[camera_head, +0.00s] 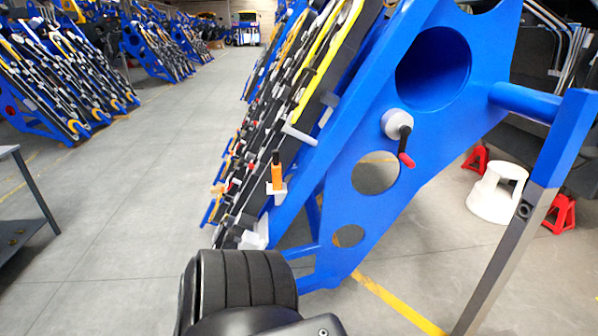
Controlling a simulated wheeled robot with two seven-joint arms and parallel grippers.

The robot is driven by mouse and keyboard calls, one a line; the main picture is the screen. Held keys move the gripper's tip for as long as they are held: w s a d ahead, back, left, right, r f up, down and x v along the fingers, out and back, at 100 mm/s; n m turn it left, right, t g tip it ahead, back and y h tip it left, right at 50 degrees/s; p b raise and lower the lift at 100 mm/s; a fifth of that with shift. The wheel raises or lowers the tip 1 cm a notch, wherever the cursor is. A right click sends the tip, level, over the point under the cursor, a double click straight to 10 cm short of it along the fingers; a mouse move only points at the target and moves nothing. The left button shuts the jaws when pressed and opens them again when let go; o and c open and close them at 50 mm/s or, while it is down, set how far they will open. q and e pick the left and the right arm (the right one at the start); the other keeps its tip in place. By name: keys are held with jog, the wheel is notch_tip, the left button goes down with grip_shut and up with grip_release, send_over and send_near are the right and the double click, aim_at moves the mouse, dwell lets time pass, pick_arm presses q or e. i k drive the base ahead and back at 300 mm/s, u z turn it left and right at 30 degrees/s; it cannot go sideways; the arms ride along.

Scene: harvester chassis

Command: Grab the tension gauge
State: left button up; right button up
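A small orange tool with a black top (277,172) stands upright in a small white holder (276,190) on the near side of the slanted blue harvester chassis (335,130). It may be the tension gauge, but it is too small to tell surely. A white round part with a black and red handle (400,128) is mounted on the chassis's blue side plate, right of the orange tool. Neither of my grippers shows in the head view. A dark ribbed part of my own body fills the bottom middle.
A blue and grey post (525,205) stands at the right. A white step stool (497,192) and red stands (561,213) are behind it. A dark table (25,205) is at the left edge. The grey floor aisle (150,180) is clear, with more chassis at the far left.

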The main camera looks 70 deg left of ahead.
aim_at(277, 177)
jog(key=u, duration=0.3)
jog(key=i, duration=0.75)
jog(key=u, duration=1.15)
jog(key=i, duration=0.6)
jog(key=u, duration=0.5)
